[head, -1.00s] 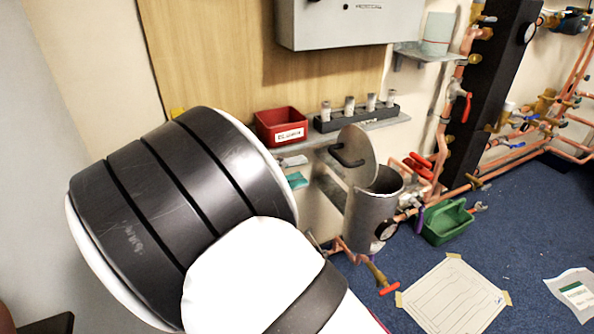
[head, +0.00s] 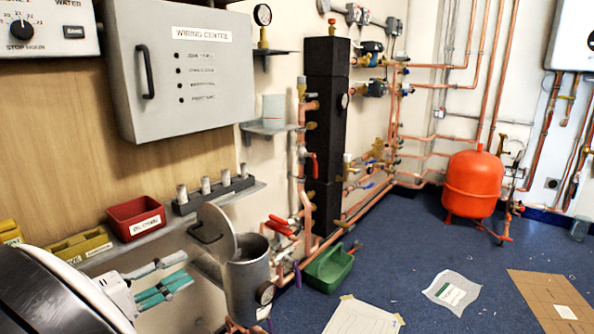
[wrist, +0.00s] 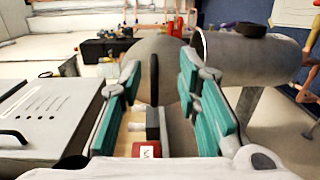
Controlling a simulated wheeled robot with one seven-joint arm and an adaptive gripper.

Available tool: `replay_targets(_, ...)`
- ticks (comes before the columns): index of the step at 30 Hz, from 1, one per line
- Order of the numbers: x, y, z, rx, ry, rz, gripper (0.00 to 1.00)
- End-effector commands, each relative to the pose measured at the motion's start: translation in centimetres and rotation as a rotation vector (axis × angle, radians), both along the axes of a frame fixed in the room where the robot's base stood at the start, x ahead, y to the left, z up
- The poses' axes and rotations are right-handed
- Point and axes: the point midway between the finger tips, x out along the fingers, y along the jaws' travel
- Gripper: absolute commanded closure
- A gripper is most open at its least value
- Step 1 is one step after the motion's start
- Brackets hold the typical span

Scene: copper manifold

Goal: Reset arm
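My gripper (head: 183,275) is at the lower left of the head view, with its teal finger pads pointing right toward the grey metal canister (head: 248,292). In the wrist view my gripper (wrist: 158,80) shows two teal-padded fingers spread apart with nothing held between them. The canister stands with its round lid (head: 219,228) tilted open. In the wrist view the lid (wrist: 150,62) shows behind and between the fingers, and the canister (wrist: 245,62) lies behind the right finger. I cannot tell the exact gap between fingertips and canister.
A wall shelf holds a red bin (head: 136,217), yellow bins (head: 80,246) and a black rack (head: 213,197) of metal cylinders. The grey wiring centre box (head: 185,75) hangs above. A green carrier (head: 328,267) is on the floor.

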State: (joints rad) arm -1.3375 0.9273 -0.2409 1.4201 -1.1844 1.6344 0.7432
Motion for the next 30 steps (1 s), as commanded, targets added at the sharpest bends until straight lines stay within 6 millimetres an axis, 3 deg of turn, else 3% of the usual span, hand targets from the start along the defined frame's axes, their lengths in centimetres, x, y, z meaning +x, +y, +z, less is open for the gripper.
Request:
replay_targets(8, 1.4, -4.3, 1.5, 0.038, 0.072, -0.094, 0.69)
replay_targets(14, 2.3, -9.2, 3.2, 0.091, 0.153, -0.196, 0.69)
replay_targets(17, 2.5, -12.5, 4.2, 0.132, 0.207, -0.26, 0.69)
replay_targets(22, 1.8, -20.3, 6.4, 0.244, 0.33, -0.403, 0.69)
replay_targets(26, -0.2, -26.6, 7.8, 0.357, 0.433, -0.511, 0.69)
replay_targets(30, -3.5, -32.4, 8.9, 0.492, 0.528, -0.605, 0.69)
